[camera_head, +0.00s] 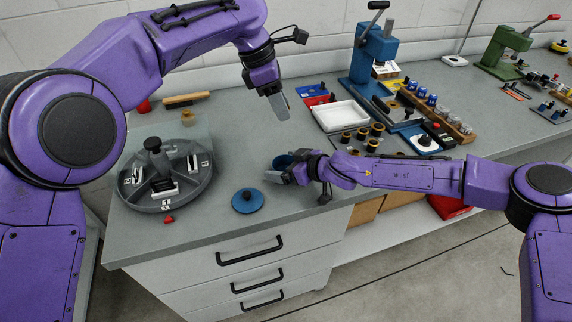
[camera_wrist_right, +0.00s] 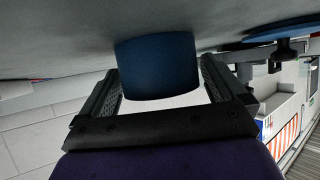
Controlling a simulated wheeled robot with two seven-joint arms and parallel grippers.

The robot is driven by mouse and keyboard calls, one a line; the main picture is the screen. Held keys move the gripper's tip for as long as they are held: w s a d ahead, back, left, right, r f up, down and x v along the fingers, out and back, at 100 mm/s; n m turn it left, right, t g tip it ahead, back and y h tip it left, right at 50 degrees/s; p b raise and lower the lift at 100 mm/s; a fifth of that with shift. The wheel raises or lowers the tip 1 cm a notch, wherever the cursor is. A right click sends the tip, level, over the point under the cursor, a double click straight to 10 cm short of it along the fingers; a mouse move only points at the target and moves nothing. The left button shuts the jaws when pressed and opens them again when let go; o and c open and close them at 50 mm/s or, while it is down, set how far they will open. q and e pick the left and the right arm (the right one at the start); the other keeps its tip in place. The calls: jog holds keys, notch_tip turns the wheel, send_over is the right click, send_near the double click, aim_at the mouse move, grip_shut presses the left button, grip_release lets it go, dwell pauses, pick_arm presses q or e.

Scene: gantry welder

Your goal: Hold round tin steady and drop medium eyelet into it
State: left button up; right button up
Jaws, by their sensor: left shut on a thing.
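The round tin (camera_head: 283,161) is blue and stands upright on the bench near its front edge. My right gripper (camera_head: 287,172) is low at the bench, with its fingers on either side of the tin. In the right wrist view the tin (camera_wrist_right: 157,66) sits between the two fingers, with a thin gap showing at the right finger. My left gripper (camera_head: 279,105) points down above and behind the tin, raised over the bench. Its fingers are together on something small, the medium eyelet, which cannot be made out.
A blue lid (camera_head: 247,201) lies left of the tin. A grey round sorting tray (camera_head: 148,197) stands at the left. A white tray (camera_head: 341,115), several dark cups (camera_head: 361,134) and a blue press (camera_head: 371,60) are behind right.

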jog(key=c, duration=0.9)
pick_arm(q)
notch_tip(320, 180, down, 11)
dwell(0.6)
jog(key=shift+r, duration=0.1)
jog(key=o, duration=1.2)
jog(key=shift+c, duration=0.2)
jog(key=v, duration=1.2)
